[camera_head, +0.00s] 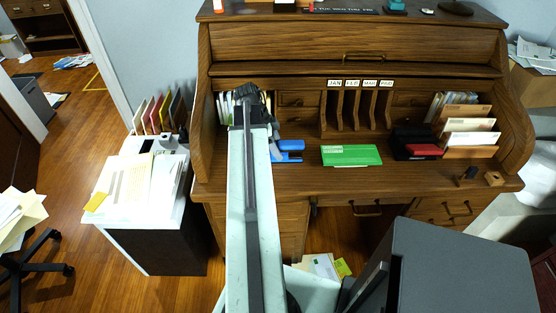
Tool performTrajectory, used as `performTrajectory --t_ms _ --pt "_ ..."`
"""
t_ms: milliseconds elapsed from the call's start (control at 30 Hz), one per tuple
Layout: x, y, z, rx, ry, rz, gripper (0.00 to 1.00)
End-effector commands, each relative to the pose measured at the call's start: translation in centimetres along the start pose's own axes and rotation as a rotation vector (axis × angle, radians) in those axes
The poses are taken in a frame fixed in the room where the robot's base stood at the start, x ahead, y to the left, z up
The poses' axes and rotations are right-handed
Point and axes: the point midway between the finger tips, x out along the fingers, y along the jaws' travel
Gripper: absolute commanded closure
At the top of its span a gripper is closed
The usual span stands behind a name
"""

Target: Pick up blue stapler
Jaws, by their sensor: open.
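The blue stapler (290,147) lies on the desk's writing surface, left of the middle, just right of my raised arm. Its left end is close to the arm's edge in the picture, and part of it may be hidden there. My arm rises from the bottom of the view to a dark joint in front of the desk's left cubbies. No contact with the stapler shows.
A wooden roll-top desk (330,182) spans the view. A green box (351,155) lies right of the stapler, then a black-and-red item (417,146) and a letter rack (468,133). A paper-covered cabinet (125,220) stands left. A dark grey box-shaped object (460,265) fills the lower right.

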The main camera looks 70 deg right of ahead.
Motion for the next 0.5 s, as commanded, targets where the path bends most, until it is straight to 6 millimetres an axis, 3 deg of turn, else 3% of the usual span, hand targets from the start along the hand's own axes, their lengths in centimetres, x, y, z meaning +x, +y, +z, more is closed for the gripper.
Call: performTrajectory --t_ms 33,100,333,500 --pt "1.7 0.02 0.37 0.001 0.0 0.0 0.35" --pt "2.25 0.01 0.28 0.001 0.0 0.0 0.35" --pt "1.87 0.0 0.11 -0.001 0.0 -0.001 0.37" --pt "1.85 0.0 0.14 -0.002 0.0 -0.001 0.85"
